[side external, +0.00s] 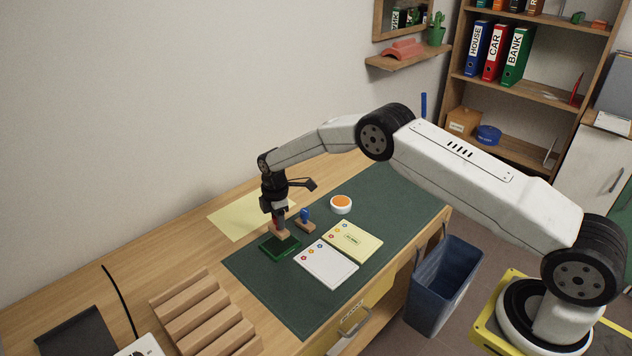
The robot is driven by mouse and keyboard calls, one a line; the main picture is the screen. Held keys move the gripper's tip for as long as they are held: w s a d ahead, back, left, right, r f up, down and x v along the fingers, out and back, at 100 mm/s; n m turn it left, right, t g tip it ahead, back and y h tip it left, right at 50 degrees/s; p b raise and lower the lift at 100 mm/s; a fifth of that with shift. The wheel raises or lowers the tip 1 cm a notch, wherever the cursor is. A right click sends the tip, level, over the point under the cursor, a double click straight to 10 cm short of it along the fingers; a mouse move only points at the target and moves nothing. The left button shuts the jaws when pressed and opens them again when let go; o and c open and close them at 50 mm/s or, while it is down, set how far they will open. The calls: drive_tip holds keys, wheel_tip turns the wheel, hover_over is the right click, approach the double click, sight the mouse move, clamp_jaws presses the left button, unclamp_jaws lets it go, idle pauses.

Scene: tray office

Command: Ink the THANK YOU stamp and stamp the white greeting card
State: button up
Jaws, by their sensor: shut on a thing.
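My gripper (277,217) points down and is shut on a stamp (280,234) with a reddish handle and a wooden block. The stamp is upright at a green ink pad (268,246); I cannot tell whether it touches the pad or hovers just above. Its lettering is hidden. A second stamp (305,221) with a blue handle stands just right of the pad. The white card (328,268) with small coloured dots lies on the green mat, right of and nearer than the pad; no print is visible on it. A pale yellow card (356,243) with small dark text lies beside it.
A round white dish with an orange top (341,204) sits behind the cards on the mat (388,205). A yellow sheet (236,216) lies left of my gripper. A slotted wooden rack (205,313) stands at the front left. The mat's right part is clear.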

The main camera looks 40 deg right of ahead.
drive_tip(key=shift+r, duration=1.65)
drive_tip(key=shift+s, duration=0.1)
drive_tip(key=shift+s+d+f, duration=0.1)
drive_tip(key=shift+s+d, duration=0.2)
drive_tip(key=shift+s, duration=0.2)
drive_tip(key=shift+s+d+f, duration=0.1)
drive_tip(key=shift+s+d, duration=0.15)
drive_tip(key=shift+s, duration=0.2)
hover_over(326, 262)
drive_tip(key=shift+f, duration=0.2)
drive_tip(key=shift+f, duration=0.25)
drive_tip(key=shift+f, duration=2.75)
drive_tip(key=shift+f, duration=0.5)
drive_tip(key=shift+r, duration=0.1)
wheel_tip(326, 262, up, 7)
idle(0.4)
